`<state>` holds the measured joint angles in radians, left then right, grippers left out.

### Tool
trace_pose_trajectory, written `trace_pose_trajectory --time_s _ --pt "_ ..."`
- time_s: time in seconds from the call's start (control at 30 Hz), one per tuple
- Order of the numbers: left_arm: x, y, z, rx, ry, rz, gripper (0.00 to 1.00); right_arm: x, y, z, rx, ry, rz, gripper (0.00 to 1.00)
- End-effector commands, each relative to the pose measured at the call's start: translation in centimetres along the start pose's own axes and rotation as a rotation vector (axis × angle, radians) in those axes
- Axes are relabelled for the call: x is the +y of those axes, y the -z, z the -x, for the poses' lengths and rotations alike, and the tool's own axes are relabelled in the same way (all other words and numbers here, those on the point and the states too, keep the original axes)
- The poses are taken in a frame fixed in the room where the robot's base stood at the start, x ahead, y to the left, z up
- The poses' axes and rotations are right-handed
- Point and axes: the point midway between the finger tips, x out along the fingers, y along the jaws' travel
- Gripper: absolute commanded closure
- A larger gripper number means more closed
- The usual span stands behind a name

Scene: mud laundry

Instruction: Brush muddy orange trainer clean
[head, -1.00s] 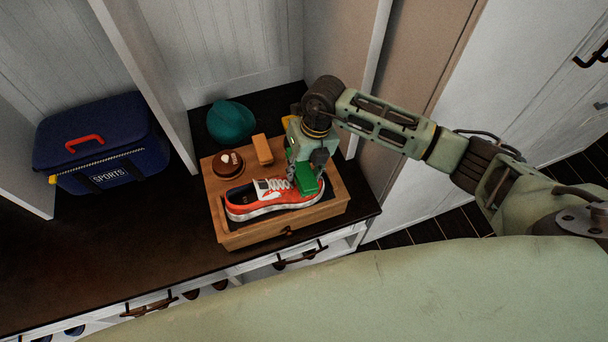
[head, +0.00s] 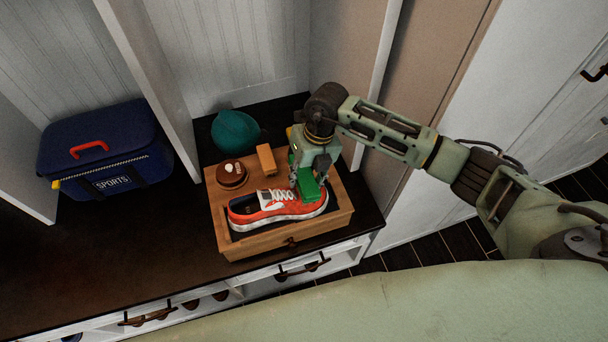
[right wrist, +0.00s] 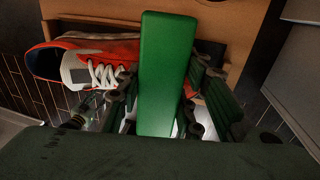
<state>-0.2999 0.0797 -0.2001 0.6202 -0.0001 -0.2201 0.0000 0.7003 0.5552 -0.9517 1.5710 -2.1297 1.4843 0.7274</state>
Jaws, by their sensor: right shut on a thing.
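The orange trainer (head: 276,208) lies on its sole in the wooden box (head: 272,245), with its toe to the right; its upper looks mostly clean orange in the head view. My right gripper (head: 306,182) is shut on a green brush (head: 311,188) above the toe end of the trainer. In the right wrist view the green brush (right wrist: 165,75) covers part of the trainer (right wrist: 85,62), beyond the white laces. The brush's underside is hidden, so I cannot tell whether it touches the shoe. My left gripper is not in view.
A round brown tin (head: 232,175) and an orange-brown block (head: 266,159) sit at the back of the box. A teal beanie-like item (head: 236,131) lies behind it. A blue sports bag (head: 105,150) stands at left. The dark bench top (head: 120,245) is clear at front left.

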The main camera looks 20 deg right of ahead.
Motion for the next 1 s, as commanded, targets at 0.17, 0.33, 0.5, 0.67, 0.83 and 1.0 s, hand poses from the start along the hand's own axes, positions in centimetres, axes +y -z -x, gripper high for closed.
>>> trace_pose_trajectory --time_s 0.17,0.33,0.5,0.67,0.83,1.0 --pt "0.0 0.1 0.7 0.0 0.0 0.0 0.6 0.0 0.8 0.2 0.0 0.001 0.001 0.88" --pt "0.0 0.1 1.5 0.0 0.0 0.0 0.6 0.0 2.0 0.3 0.001 0.0 0.001 0.88" --pt "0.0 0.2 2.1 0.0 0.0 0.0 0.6 0.0 3.1 0.3 0.0 0.0 0.001 0.88" --pt "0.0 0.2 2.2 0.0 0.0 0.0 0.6 0.0 3.6 0.2 0.0 0.0 0.0 0.88" --pt "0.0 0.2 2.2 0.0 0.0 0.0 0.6 0.0 3.6 0.1 -0.001 0.0 0.0 0.88" --pt "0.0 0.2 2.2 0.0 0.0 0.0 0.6 0.0 3.6 0.1 -0.001 0.0 0.0 0.88"
